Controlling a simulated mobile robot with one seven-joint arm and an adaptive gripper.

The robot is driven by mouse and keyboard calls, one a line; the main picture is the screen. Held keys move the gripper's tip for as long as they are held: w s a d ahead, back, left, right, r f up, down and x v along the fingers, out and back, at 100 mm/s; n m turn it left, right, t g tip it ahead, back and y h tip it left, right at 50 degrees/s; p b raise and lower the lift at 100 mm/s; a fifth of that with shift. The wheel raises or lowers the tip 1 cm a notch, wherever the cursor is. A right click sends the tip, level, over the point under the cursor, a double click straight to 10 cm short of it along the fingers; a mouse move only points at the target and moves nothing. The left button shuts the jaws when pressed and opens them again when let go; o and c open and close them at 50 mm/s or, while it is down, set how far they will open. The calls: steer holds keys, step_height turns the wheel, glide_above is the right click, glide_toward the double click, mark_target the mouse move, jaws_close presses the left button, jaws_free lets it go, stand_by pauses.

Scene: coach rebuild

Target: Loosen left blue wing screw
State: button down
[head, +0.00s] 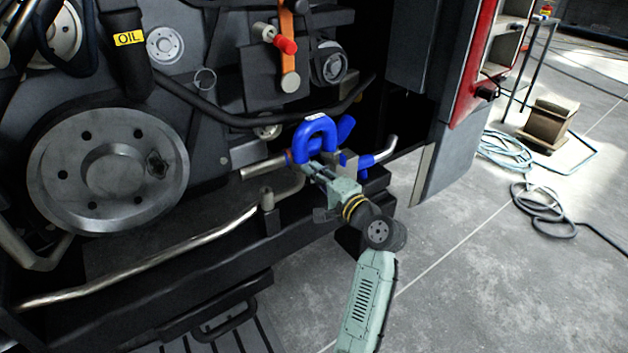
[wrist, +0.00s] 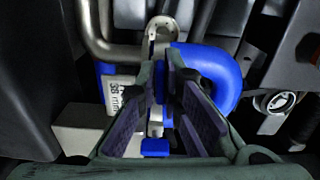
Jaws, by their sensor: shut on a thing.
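My gripper (head: 312,170) reaches up to the pipework below the blue U-shaped hose (head: 317,129) in the head view. In the wrist view, the two dark-padded fingers of my gripper (wrist: 161,75) close in on a narrow blue part (wrist: 158,84), which looks like the left blue wing screw. The fingers hide most of it, so its turn angle cannot be told. A second small blue piece (wrist: 155,147) shows lower down between the fingers. The blue hose also shows in the wrist view (wrist: 218,68), close beside the right finger.
A metal pipe end (head: 262,168) is left of my gripper, and a blue pipe with a metal end (head: 382,153) is on its right. A large round pulley (head: 107,170) is at the left. Open grey floor (head: 480,260) lies to the right, with coiled hoses (head: 505,150) farther back.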

steer(key=n+b, duration=0.3)
steer(key=n, duration=0.1)
steer(key=shift+d+f+n, duration=0.1)
steer(key=shift+n, duration=0.2)
steer(key=n+b, duration=0.4)
steer(key=shift+n, duration=0.3)
steer(key=n+b, duration=0.4)
steer(key=n, duration=0.1)
steer(key=shift+b, duration=0.35)
steer(key=shift+n+b, duration=0.9)
steer(key=shift+n, duration=0.4)
steer(key=shift+s, duration=0.1)
steer(key=c, duration=1.8)
jaws_free()
steer(key=shift+o, duration=0.2)
